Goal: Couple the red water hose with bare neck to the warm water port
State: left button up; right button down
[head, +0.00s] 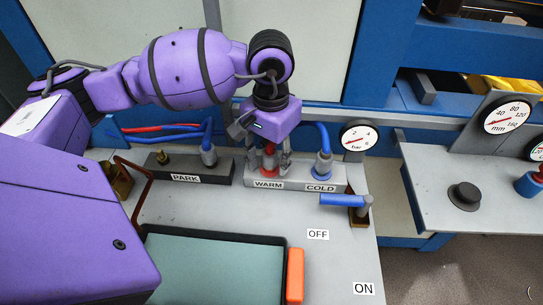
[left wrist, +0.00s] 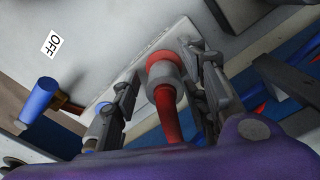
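The red hose (left wrist: 168,118) ends in a grey collar with a red ring, seated at the port labelled WARM (head: 268,184). The hose end (head: 269,160) also shows in the head view, partly hidden by my gripper. I cannot tell whether it is fully locked on. My left gripper (left wrist: 163,68) reaches down over the WARM port, one finger on each side of the collar. A narrow gap shows between fingers and collar, so it looks open around the hose end. It also shows in the head view (head: 268,158). My right gripper is out of view.
A blue hose end (head: 322,165) stands on the COLD port beside WARM. Another blue hose end (head: 208,152) stands on the PARK block (head: 215,172), beside a bare brass port (head: 163,158). A blue valve handle (head: 342,199) and pressure gauge (head: 358,138) are to the right.

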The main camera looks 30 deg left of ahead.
aim_at(271, 145)
pick_arm(q)
notch_tip(271, 145, up, 12)
jog(key=shift+r, duration=0.15)
dwell(0.5)
